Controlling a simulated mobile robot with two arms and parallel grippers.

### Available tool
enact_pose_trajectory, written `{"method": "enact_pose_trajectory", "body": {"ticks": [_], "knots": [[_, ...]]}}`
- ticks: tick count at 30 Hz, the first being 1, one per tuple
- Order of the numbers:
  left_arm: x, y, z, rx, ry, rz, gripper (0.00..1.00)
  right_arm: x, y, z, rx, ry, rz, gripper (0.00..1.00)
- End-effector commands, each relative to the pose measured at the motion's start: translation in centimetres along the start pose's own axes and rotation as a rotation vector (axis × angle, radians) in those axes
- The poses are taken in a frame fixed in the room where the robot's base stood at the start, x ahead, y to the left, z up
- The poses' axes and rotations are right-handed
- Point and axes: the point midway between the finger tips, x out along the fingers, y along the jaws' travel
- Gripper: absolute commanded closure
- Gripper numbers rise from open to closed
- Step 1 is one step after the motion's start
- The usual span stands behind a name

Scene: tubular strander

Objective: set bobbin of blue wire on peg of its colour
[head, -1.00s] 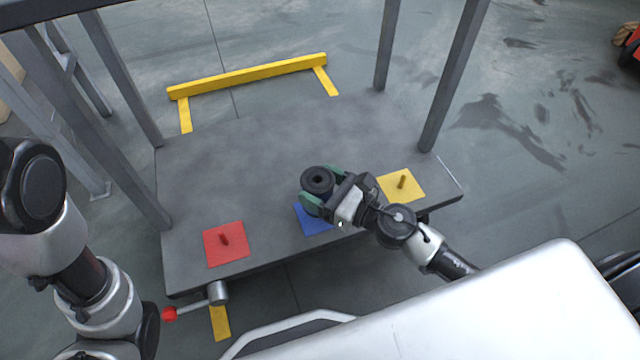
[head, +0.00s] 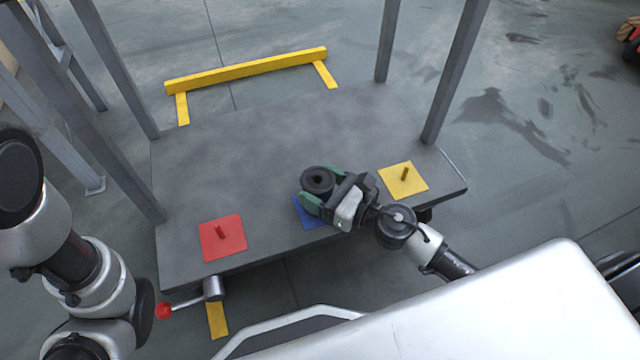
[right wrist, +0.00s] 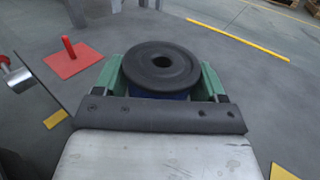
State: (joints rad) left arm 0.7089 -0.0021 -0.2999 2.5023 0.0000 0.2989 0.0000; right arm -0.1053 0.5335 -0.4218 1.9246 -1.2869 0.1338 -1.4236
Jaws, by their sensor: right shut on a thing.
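The bobbin (head: 318,181) has a black flange with a centre hole; a bit of blue wire shows beneath the flange in the right wrist view (right wrist: 161,70). My right gripper (head: 322,190) is shut on it, one green finger on each side, and holds it upright. The bobbin is over the blue square (head: 304,216) at the table's near side. The blue square's peg is hidden, so I cannot tell whether the bobbin is around it. My left arm is at the left edge; its gripper is not in view.
The grey table (head: 240,150) has a red square (head: 232,246) with a peg at left and a yellow square (head: 417,187) with a peg at right. Grey posts (head: 456,75) rise at the table's corners. A yellow floor rail (head: 250,70) lies behind. The table's middle is clear.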

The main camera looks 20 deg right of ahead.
Motion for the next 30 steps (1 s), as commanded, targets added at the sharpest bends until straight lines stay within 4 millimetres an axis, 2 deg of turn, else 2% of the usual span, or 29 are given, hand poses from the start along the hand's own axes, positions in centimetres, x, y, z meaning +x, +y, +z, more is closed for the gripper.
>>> {"method": "enact_pose_trajectory", "body": {"ticks": [8, 9, 14, 23, 26, 30], "knots": [[-1.0, 0.2, -0.2, -0.001, -0.005, -0.002, 0.58, 0.0, 0.0, -0.9, 0.0, -0.002, 0.0, 0.63], [-0.9, 0.1, -0.1, -0.001, -0.007, -0.002, 0.58, 0.0, 0.0, -0.7, -0.001, -0.002, 0.0, 0.23], [-0.9, 0.1, -0.1, -0.001, -0.008, -0.002, 0.58, 0.0, 0.0, -0.7, 0.0, -0.001, 0.0, 0.0], [-1.0, 0.2, 0.0, -0.001, -0.01, -0.002, 0.58, -0.4, 0.0, -0.9, 0.002, 0.001, 0.0, 0.0], [-1.2, 0.2, -0.1, -0.001, -0.011, -0.002, 0.58, -1.3, 0.0, -1.0, 0.005, 0.002, -0.002, 0.0], [-1.5, 0.3, -0.2, 0.0, -0.012, 0.0, 0.58, -3.5, 0.1, -1.0, 0.005, 0.002, -0.002, 0.0]]}}
